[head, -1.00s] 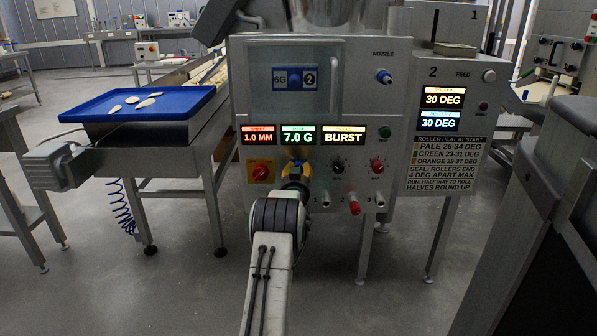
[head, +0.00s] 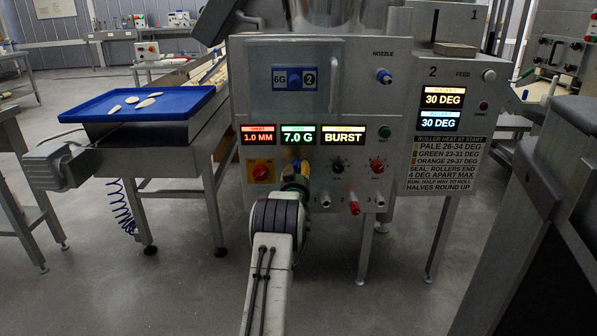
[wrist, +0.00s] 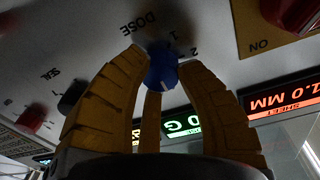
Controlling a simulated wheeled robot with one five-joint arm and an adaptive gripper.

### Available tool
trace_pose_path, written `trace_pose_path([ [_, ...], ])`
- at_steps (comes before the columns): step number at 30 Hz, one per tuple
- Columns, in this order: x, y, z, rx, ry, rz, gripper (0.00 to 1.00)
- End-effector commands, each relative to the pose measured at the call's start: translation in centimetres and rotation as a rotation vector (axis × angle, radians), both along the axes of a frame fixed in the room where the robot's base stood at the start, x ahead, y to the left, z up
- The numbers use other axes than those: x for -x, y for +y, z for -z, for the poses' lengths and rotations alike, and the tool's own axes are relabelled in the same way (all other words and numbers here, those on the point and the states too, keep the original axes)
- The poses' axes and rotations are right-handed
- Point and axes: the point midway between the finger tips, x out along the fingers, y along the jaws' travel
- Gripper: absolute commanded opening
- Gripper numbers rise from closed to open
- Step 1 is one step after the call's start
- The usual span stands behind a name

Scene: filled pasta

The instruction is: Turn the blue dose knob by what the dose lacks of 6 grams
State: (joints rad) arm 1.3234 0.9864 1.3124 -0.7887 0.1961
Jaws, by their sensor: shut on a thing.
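The blue dose knob (wrist: 162,70) sits on the machine's front panel (wrist: 215,75), under the word DOSE and scale marks 1 and 2 in the wrist view, which shows the panel upside down. A pale pointer line shows on the knob. My gripper (wrist: 160,60) has its yellow fingers closed around the knob. In the head view my gripper (head: 298,172) hides most of the knob. The green dose display (head: 298,136) reads 7.0 G. A plate (head: 295,78) above shows 6G and 2.
Close by are a red knob on a yellow plate (head: 261,171), a black knob (head: 337,166) and a red knob (head: 376,167). Other displays read 1.0 MM (head: 258,136) and BURST (head: 343,135). A blue tray (head: 85,106) with pale pieces stands left.

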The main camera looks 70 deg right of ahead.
Motion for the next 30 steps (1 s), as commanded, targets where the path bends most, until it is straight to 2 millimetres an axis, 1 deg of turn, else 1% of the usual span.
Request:
trace_pose_path([
  [1, -0.1, 0.0, -0.8, 0.017, -0.004, -0.001, 0.0],
  [3, -0.1, 0.0, -0.8, 0.017, -0.005, -0.002, 0.0],
  [4, -0.1, 0.0, -0.8, 0.017, -0.005, -0.002, 0.35],
  [12, -0.1, 0.0, -0.5, 0.009, -0.003, -0.001, 0.59],
  [23, 0.0, 0.2, -0.2, 0.003, -0.002, -0.001, 0.6],
  [26, 0.1, 0.6, -0.1, 0.001, -0.001, -0.001, 0.6],
  [30, 0.3, 1.7, 0.0, 0.001, -0.001, -0.001, 0.6],
])
